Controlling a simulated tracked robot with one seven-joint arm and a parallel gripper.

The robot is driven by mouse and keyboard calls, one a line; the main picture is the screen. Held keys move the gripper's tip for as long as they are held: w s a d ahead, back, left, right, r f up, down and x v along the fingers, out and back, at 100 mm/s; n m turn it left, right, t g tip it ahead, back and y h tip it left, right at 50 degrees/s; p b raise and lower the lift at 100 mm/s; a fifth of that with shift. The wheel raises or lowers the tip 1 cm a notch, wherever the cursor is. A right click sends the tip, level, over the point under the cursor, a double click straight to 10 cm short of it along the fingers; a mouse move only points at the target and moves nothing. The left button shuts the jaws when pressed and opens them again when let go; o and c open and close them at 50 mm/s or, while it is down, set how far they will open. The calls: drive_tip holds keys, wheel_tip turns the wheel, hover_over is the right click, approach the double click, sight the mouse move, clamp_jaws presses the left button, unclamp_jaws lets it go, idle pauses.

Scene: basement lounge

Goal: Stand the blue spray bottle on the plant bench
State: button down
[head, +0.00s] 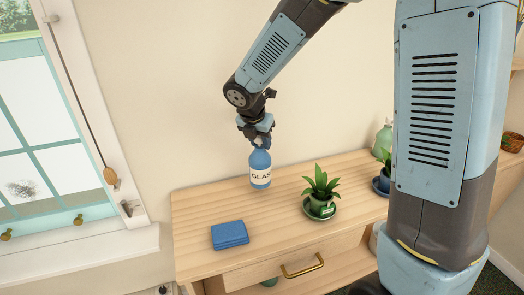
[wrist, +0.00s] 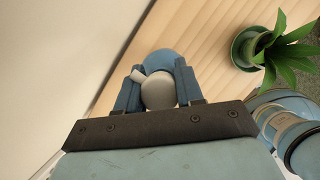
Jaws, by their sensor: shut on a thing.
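The blue spray bottle (head: 260,168) with a white label is upright at the back of the wooden plant bench (head: 190,205), close to the wall. My gripper (head: 260,143) is shut on its top from above. In the wrist view my gripper (wrist: 158,92) has a finger on each side of the bottle's pale spray head, with the blue bottle (wrist: 165,60) showing behind it. I cannot tell whether the bottle's base touches the bench top or hangs just above it.
A folded blue cloth (head: 230,235) lies at the bench's front left. A potted plant (head: 321,192) on a green saucer stands to the bottle's right. A pale green bottle (head: 384,140) and a blue pot (head: 381,183) are farther right, partly behind my arm. Bare wood surrounds the bottle.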

drive_tip(key=shift+w+d+f, duration=0.15)
drive_tip(key=shift+w+f, duration=0.05)
drive_tip(key=shift+f, duration=0.05)
drive_tip(key=shift+w+d+f, duration=0.15)
drive_tip(key=shift+f, duration=1.7)
drive_tip(key=c, duration=0.7)
unclamp_jaws()
drive_tip(key=shift+o, duration=0.2)
drive_tip(key=v, duration=1.2)
